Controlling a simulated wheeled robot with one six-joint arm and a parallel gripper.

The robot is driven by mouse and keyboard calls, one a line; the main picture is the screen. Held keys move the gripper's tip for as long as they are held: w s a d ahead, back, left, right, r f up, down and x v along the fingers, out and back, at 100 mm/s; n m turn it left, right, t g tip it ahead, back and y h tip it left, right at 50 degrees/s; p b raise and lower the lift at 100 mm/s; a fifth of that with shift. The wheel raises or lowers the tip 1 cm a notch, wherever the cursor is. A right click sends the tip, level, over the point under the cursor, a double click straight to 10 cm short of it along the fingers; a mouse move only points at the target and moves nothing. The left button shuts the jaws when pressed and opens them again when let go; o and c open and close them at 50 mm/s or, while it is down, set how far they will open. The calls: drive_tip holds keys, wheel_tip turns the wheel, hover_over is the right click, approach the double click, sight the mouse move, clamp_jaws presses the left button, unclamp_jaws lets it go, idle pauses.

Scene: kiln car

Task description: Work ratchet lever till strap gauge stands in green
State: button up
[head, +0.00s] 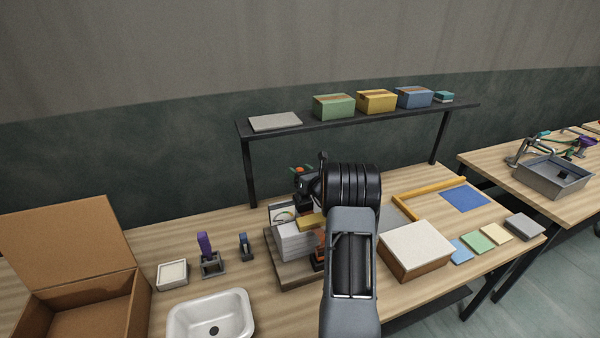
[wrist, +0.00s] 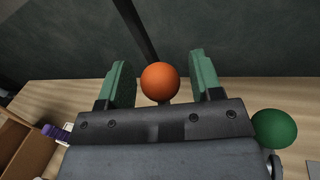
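An orange ball knob (wrist: 160,82) shows between my gripper's two green fingers in the wrist view, with a narrow gap on each side. My gripper (wrist: 163,85) is open around or just behind it; the depth is unclear. A green ball knob (wrist: 273,129) is to the right, outside the fingers. In the head view my gripper (head: 299,175) is above the kiln car's white block stack (head: 293,243), with the orange knob (head: 297,169) at it. The round gauge (head: 284,215) is on the stack's left; its needle is too small to read. My arm hides the ratchet lever's lower part.
A yellow piece (head: 312,221) and an orange part (head: 320,248) sit by the stack. A shelf (head: 380,119) with boxes spans behind. A white-topped box (head: 415,250) is right; a white basin (head: 211,316) and an open cardboard box (head: 75,270) are left.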

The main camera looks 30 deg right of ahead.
clamp_jaws()
drive_tip(key=b, duration=0.2)
drive_tip(key=shift+s+f+t+b, duration=0.15)
drive_tip(key=shift+f+t+b, duration=0.15)
drive_tip(key=shift+b, duration=0.1)
drive_tip(key=shift+s+b, duration=0.2)
drive_tip(key=shift+b, duration=0.8)
drive_tip(key=t+b, duration=0.1)
drive_tip(key=b, duration=0.1)
drive_tip(key=s+t+b, duration=0.1)
drive_tip(key=b, duration=0.2)
drive_tip(key=n+t+b, duration=0.1)
drive_tip(key=b, duration=0.1)
drive_tip(key=shift+s+a+r+b, duration=0.25)
drive_tip(key=shift+s+r+b, duration=0.05)
drive_tip(key=shift+r+b, duration=0.1)
drive_tip(key=shift+s+r+n+t+b, duration=0.2)
drive_tip(key=shift+s+n+t+b, duration=0.1)
drive_tip(key=shift+b, duration=0.5)
drive_tip(key=shift+a+r, duration=0.1)
drive_tip(key=shift+r, duration=0.15)
drive_tip(key=shift+o, duration=0.3)
unclamp_jaws()
